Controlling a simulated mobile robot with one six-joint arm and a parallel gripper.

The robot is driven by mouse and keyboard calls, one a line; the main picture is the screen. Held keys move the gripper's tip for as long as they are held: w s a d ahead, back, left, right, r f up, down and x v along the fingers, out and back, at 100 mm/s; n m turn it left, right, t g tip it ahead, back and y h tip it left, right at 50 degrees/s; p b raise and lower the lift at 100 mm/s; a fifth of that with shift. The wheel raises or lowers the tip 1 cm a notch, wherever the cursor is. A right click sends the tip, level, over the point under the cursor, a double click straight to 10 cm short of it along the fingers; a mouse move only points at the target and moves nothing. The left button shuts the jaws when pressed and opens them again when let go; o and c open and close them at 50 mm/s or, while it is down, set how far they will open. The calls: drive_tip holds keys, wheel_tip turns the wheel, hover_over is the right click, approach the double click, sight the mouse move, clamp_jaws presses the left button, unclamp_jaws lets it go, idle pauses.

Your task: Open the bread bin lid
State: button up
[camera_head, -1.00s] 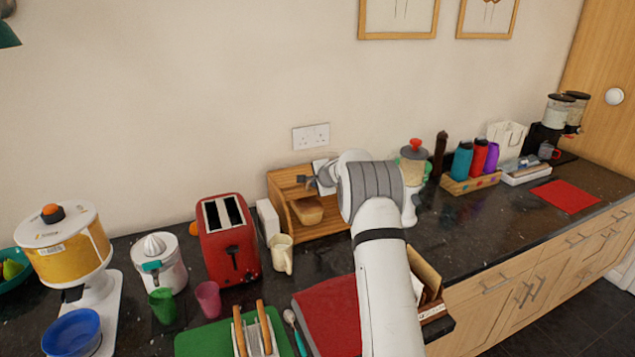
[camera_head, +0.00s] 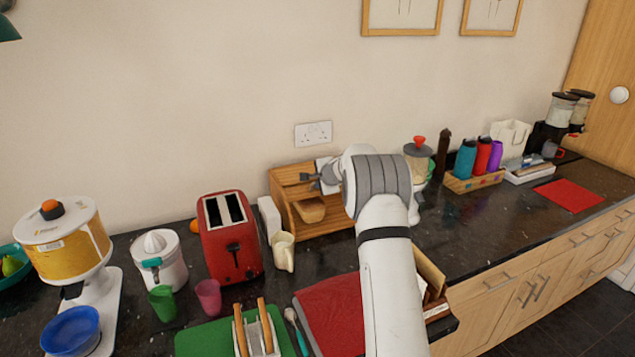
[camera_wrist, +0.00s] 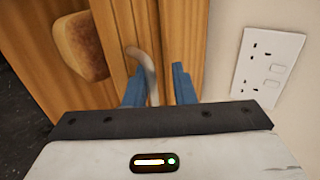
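The wooden bread bin (camera_head: 318,228) stands against the wall, with a brown loaf (camera_head: 311,211) visible through its open front. Its slatted wood (camera_wrist: 185,30) fills much of the wrist view, with the loaf (camera_wrist: 80,46) at the left. A pale curved handle (camera_wrist: 149,72) stands between the two blue fingers of my gripper (camera_wrist: 160,88), close to the left finger and with a gap to the right one. My gripper (camera_head: 322,180) is open at the upper right of the bin in the head view. My wrist hides the bin's right part.
A red toaster (camera_head: 230,240), a cream mug (camera_head: 284,252) and a white box stand left of the bin. A blender-like jar (camera_head: 418,163) stands to its right, behind my arm. A wall socket (camera_wrist: 268,65) is right beside my gripper.

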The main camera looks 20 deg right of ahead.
drive_tip(key=b+v, duration=0.1)
drive_tip(key=v, duration=0.6)
drive_tip(key=shift+r+b, duration=0.25)
drive_tip(key=shift+b, duration=0.15)
drive_tip(key=shift+w, duration=0.15)
drive_tip(key=shift+c, duration=0.3)
